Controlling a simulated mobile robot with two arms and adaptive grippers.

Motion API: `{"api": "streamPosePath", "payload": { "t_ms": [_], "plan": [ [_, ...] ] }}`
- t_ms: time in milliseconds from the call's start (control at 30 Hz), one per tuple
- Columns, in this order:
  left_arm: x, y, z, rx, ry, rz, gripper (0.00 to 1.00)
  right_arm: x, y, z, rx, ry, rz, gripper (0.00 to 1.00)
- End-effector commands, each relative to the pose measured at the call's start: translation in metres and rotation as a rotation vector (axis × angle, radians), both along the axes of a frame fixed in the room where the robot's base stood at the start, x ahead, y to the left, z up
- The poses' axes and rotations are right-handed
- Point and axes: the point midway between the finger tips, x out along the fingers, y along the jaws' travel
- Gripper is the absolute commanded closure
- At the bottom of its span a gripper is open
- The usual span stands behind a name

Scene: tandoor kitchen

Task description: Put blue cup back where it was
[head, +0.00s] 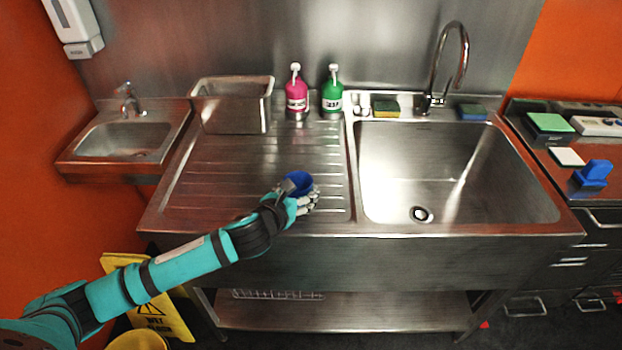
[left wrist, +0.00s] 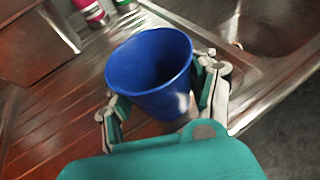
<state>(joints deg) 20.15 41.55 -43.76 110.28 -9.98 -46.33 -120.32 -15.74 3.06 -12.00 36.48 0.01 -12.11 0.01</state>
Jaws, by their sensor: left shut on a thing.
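The blue cup (left wrist: 150,75) is between the fingers of my left gripper (left wrist: 163,108) in the left wrist view, with its open mouth facing up and towards the camera. The fingers are shut on its sides. In the head view the cup (head: 298,180) shows at the end of my left arm, over the front right part of the ribbed steel drainboard (head: 230,165). I cannot tell whether its base touches the drainboard. My left gripper (head: 306,196) partly covers it from the front. My right gripper is not in view.
A pink bottle (head: 296,98) and a green bottle (head: 332,97) stand behind the drainboard. A steel bin (head: 232,105) stands at its back left. The large sink basin (head: 455,180) is to the right, with a tall tap (head: 450,60). The drainboard's middle is clear.

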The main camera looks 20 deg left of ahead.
Motion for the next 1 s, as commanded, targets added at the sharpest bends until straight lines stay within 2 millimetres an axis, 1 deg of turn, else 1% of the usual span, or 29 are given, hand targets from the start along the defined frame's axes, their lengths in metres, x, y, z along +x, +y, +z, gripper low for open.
{"api": "streamPosePath", "payload": {
  "t_ms": [33, 133, 200, 300, 400, 533, 700, 800, 1000],
  "plan": [
    [0.015, 0.000, 0.002, -0.002, -0.001, 0.003, 0.84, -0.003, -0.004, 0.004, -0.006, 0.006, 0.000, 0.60],
    [0.042, 0.000, 0.000, -0.002, -0.002, 0.003, 0.84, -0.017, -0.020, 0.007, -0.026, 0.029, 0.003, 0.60],
    [0.060, 0.001, -0.002, -0.002, -0.002, 0.003, 0.84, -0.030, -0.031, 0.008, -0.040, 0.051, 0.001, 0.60],
    [0.081, 0.001, -0.005, -0.003, -0.001, 0.002, 0.84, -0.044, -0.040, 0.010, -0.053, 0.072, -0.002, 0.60],
    [0.093, 0.001, -0.007, -0.001, 0.000, 0.001, 0.84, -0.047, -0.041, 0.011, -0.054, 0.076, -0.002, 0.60],
    [0.100, 0.001, -0.011, 0.000, 0.001, -0.001, 0.84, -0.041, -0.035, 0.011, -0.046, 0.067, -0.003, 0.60],
    [0.099, 0.000, -0.034, -0.003, 0.004, -0.001, 0.84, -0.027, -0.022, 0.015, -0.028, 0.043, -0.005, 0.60],
    [0.099, 0.000, -0.043, -0.001, 0.002, -0.001, 0.84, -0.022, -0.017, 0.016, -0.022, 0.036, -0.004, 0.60],
    [0.099, 0.001, -0.044, 0.001, 0.000, -0.002, 0.84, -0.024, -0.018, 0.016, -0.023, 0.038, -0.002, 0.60]
  ]
}}
